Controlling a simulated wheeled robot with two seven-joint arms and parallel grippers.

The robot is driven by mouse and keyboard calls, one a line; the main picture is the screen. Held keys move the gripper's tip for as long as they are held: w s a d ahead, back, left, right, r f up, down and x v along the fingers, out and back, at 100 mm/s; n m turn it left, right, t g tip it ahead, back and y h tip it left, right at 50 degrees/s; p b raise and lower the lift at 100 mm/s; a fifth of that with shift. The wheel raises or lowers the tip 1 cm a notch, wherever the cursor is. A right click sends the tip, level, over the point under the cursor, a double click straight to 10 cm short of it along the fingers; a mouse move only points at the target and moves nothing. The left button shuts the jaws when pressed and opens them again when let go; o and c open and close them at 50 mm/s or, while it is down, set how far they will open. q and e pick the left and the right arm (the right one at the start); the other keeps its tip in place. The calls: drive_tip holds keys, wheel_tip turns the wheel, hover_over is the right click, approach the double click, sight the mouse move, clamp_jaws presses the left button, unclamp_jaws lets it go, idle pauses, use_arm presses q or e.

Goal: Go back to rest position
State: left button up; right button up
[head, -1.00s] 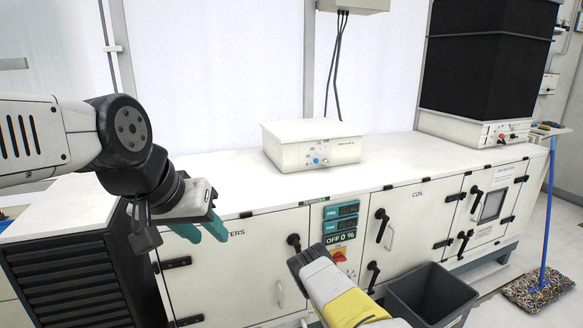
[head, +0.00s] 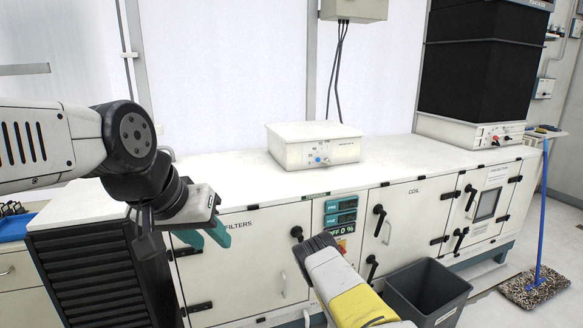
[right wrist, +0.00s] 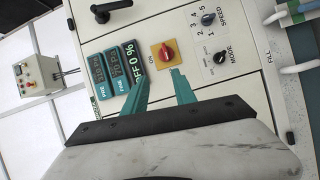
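My left gripper (head: 208,238) hangs at the left in front of the cabinet, below its worktop edge. Its two teal fingers are apart and nothing shows between them. My right arm, with a yellow band, comes up from the bottom middle of the head view. In that view the fingers of my right gripper are hidden. In the right wrist view my right gripper (right wrist: 160,82) has its two teal fingers apart and empty. They point at the cabinet's control panel, near a red rotary switch (right wrist: 167,53) on a yellow plate.
The long white cabinet (head: 250,182) fills the middle, with black door handles. A white instrument box (head: 315,148) stands on top. A dark bin (head: 428,290) and a mop (head: 538,285) stand on the floor at the right. A blue tray (head: 14,228) is at far left.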

drive_tip(key=w+d+r+m+g+h, duration=0.1)
drive_tip(key=w+r+m+g, duration=0.2)
drive_tip(key=r, duration=0.6)
drive_tip(key=w+d+r+m+g+h, duration=0.1)
drive_tip(key=w+r+m, duration=0.2)
drive_tip(key=r+m, duration=0.45)
wheel_tip(320, 180, up, 11)
drive_tip(key=s+a+g+y, duration=0.2)
drive_tip(key=s+a+r+m+g+y, duration=0.1)
drive_tip(key=s+a+r+m+y, duration=0.15)
drive_tip(key=s+r, duration=0.75)
drive_tip(key=s+a+r+m+g+y, duration=0.1)
drive_tip(key=s+a+r+g, duration=0.15)
drive_tip(key=s+r, duration=0.75)
drive_tip(key=s+r+m+g, duration=0.1)
drive_tip(key=s+g, duration=0.1)
drive_tip(key=s, duration=2.1)
drive_tip(key=shift+a+r, duration=0.3)
drive_tip(key=shift+a, duration=0.15)
